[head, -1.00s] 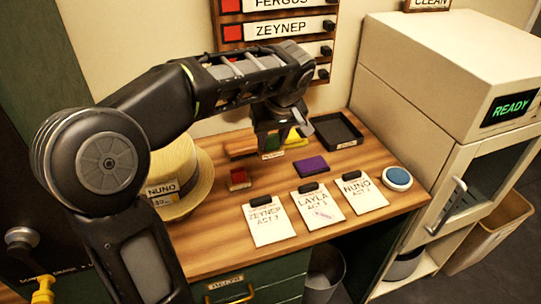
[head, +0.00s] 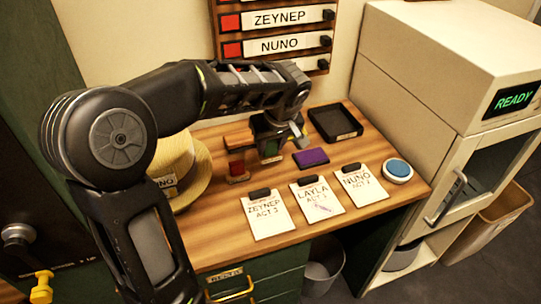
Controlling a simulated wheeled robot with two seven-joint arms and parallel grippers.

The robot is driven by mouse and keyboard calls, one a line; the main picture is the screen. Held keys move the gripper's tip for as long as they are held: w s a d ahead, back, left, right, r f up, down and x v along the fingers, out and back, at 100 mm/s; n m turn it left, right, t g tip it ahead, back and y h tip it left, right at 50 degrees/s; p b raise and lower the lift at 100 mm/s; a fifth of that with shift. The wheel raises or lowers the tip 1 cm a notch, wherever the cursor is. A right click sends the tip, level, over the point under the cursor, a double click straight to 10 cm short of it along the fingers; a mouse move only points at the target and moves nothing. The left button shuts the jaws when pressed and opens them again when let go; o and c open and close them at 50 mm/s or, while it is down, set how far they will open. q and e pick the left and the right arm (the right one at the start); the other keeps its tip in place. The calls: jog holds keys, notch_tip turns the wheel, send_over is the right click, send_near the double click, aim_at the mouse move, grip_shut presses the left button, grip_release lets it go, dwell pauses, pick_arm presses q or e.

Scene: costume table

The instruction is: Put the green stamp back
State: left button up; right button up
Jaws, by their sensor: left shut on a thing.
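My left gripper (head: 268,132) reaches down over the back middle of the table. It is shut on the green stamp (head: 270,147), which shows as a dark green patch between and below the fingers. A small pale label strip shows at its foot. I cannot tell whether the stamp touches the tabletop. The red stamp (head: 237,168) stands just to the left of it. A wooden rack or block (head: 238,141) is behind them, partly hidden by the gripper. My right gripper is not in view.
A purple pad (head: 311,157) lies right of the gripper, and a black tray (head: 336,123) behind it. Clipped cards (head: 268,219) line the front, with a round blue pad (head: 398,169) at right. A straw hat (head: 185,178) is at left under my arm.

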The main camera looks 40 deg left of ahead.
aim_at(271, 153)
pick_arm(q)
jog(key=shift+f, duration=1.85)
jog(key=shift+f, duration=0.1)
jog(key=shift+f, duration=0.15)
jog(key=o, duration=1.1)
jog(key=shift+c, duration=0.2)
jog(key=shift+r, duration=0.2)
jog(key=shift+r, duration=0.2)
jog(key=v, duration=1.1)
jog(key=shift+s+d+r, duration=0.25)
jog(key=shift+r, duration=0.05)
